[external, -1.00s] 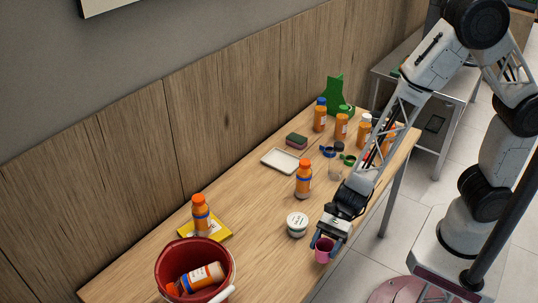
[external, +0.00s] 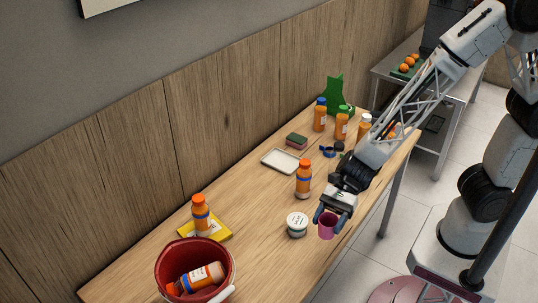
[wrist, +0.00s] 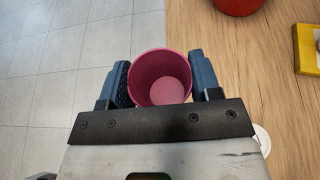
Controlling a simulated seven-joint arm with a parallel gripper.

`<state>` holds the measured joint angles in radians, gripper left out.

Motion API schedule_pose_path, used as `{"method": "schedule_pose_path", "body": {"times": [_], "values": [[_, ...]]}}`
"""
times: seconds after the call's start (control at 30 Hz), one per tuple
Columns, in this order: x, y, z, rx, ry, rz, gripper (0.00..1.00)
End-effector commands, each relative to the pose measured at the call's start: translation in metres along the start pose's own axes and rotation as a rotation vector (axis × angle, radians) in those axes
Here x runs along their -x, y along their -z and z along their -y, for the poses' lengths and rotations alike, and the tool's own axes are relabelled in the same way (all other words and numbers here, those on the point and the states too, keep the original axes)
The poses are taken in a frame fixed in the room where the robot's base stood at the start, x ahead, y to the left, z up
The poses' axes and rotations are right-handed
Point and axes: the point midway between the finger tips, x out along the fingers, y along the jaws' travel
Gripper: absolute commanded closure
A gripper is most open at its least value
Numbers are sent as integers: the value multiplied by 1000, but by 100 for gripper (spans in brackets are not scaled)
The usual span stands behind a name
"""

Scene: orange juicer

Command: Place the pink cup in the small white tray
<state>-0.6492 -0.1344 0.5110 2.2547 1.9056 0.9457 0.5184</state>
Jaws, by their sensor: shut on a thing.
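The pink cup (external: 327,229) is held between the two fingers of my gripper (external: 331,217), near the front edge of the table. In the wrist view the cup (wrist: 160,78) is upright with its open, empty inside facing the camera, and my gripper's fingers (wrist: 160,84) press on both of its sides. The small white tray (external: 268,163) lies flat on the table near the wall, up and left of my gripper in the external view. It looks empty.
An orange bottle (external: 304,180) stands between my gripper and the tray. A sponge (external: 297,141) lies behind the tray.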

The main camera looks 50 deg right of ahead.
Motion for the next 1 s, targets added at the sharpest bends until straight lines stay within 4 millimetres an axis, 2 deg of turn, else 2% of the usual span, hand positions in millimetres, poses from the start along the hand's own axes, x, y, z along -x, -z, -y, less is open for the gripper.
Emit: {"method": "schedule_pose_path", "body": {"times": [0.27,0.47,0.77,1.0], "values": [[13,8,37,-27,62,-3,65],[29,15,74,-53,124,-4,65],[67,31,140,-102,242,-5,65],[103,46,190,-140,335,-6,65]]}}
